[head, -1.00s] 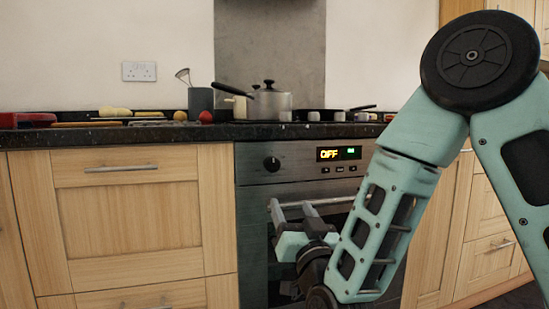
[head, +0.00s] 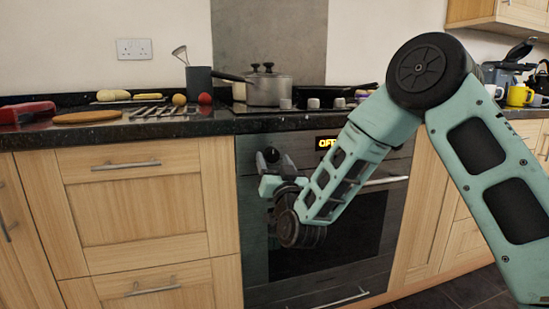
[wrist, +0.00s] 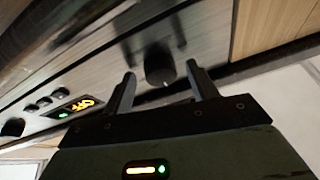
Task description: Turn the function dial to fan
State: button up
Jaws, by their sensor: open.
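The black round function dial (head: 271,154) is on the left of the steel oven's control panel, partly hidden by my gripper in the head view. The wrist view shows the dial (wrist: 158,66) between the two fingertips, with a pale mark on its edge. My gripper (head: 275,161) is open in front of the panel. In the wrist view its fingers (wrist: 161,74) stand on both sides of the dial with gaps; I cannot tell exactly how deep they reach. The display (wrist: 82,104) reads OFF in orange, upside down, with a green light beside it.
A second black knob (wrist: 12,127) and small buttons (wrist: 40,101) sit along the panel. The oven door handle (head: 385,181) runs below the panel. The dark worktop edge (head: 130,132) overhangs above; a saucepan (head: 268,90) stands on the hob. Wooden drawers (head: 130,190) flank the oven.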

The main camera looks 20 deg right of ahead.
jog(key=c, duration=1)
